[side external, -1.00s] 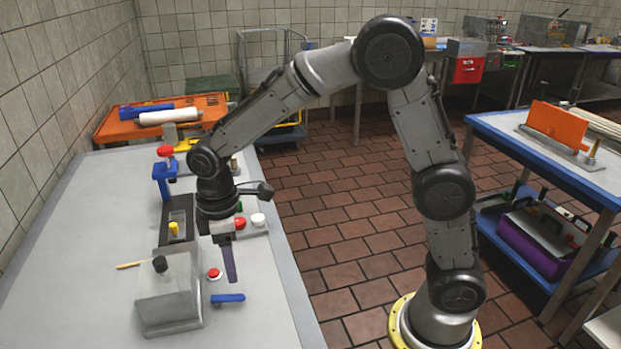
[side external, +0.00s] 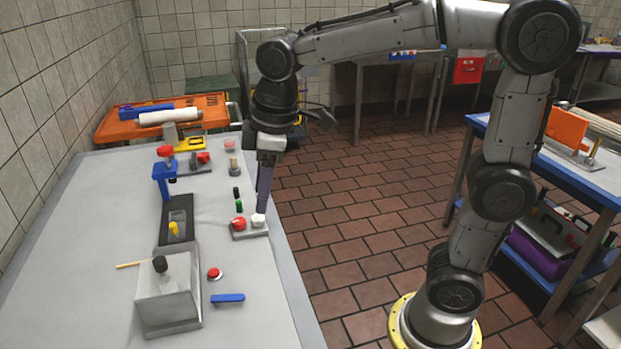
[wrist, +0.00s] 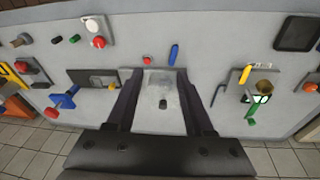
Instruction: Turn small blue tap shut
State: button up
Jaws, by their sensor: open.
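A small blue bar-shaped handle (side external: 228,298), which looks like the blue tap, lies low on the table near its right edge, beside a red button. It runs roughly crosswise in the side view. In the wrist view the blue handle (wrist: 174,54) is beyond the fingers, a little right of centre. My gripper (side external: 262,208) hangs over the table's right edge, by the white knob and well apart from the blue handle. In the wrist view my gripper (wrist: 160,80) has its two fingers spread, with nothing held. The tap's base is too small to make out.
A grey box with a black knob (side external: 160,264) stands left of the blue handle, with a red button (side external: 215,273) between. A red knob (side external: 238,223) and a white knob (side external: 258,220) share a plate. A blue press (side external: 164,180) stands farther back.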

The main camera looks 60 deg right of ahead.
jog(key=s+d+r+m+t, duration=0.1)
jog(key=s+d+r+m, duration=0.1)
jog(key=s, duration=0.5)
jog(key=shift+s+d+t, duration=0.15)
jog(key=shift+d+t, duration=0.25)
jog(key=shift+d, duration=0.35)
jog(key=n+g, duration=0.1)
jog(key=g, duration=0.3)
send_over(237, 297)
notch_tip(237, 297, down, 11)
notch_tip(237, 297, down, 13)
jog(key=shift+r, duration=0.15)
